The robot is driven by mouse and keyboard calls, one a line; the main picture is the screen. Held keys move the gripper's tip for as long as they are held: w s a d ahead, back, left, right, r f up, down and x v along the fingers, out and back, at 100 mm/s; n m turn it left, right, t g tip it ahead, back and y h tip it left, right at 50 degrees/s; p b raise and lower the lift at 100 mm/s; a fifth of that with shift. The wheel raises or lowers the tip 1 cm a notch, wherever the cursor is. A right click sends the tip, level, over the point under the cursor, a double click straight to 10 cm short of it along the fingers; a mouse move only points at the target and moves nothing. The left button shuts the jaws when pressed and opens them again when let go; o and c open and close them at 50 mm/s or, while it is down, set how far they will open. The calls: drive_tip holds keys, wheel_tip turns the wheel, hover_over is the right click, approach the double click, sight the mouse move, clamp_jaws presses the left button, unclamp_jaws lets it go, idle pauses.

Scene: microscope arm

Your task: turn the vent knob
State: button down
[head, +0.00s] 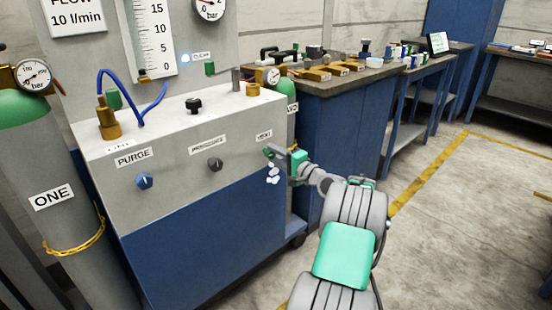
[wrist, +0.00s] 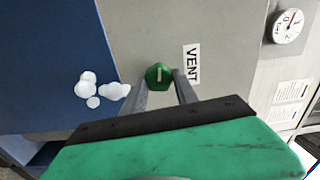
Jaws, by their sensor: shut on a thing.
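The vent knob is a small green knob (wrist: 159,76) on the grey front panel, next to a label reading VENT (wrist: 191,64). In the head view the knob (head: 268,152) shows at the panel's right end, partly hidden by my gripper. My gripper (head: 277,151) reaches it from the right. In the wrist view my gripper (wrist: 160,80) has one finger on each side of the knob and is shut on it. A pale line marks the knob's face.
A blue purge knob (head: 145,181) and a dark knob (head: 215,165) sit left on the same panel. White puffs (wrist: 100,88) hang near the vent knob. Grey cylinder ONE (head: 50,200) stands at left. A cluttered bench (head: 345,85) is behind; open floor lies right.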

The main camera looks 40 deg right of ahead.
drive_tip(key=shift+f+n, duration=0.1)
drive_tip(key=shift+n, duration=0.5)
drive_tip(key=c, duration=0.9)
unclamp_jaws()
drive_tip(key=shift+c, duration=0.2)
drive_tip(key=s+p, duration=0.1)
drive_tip(key=s, duration=0.7)
drive_tip(key=shift+d, duration=0.1)
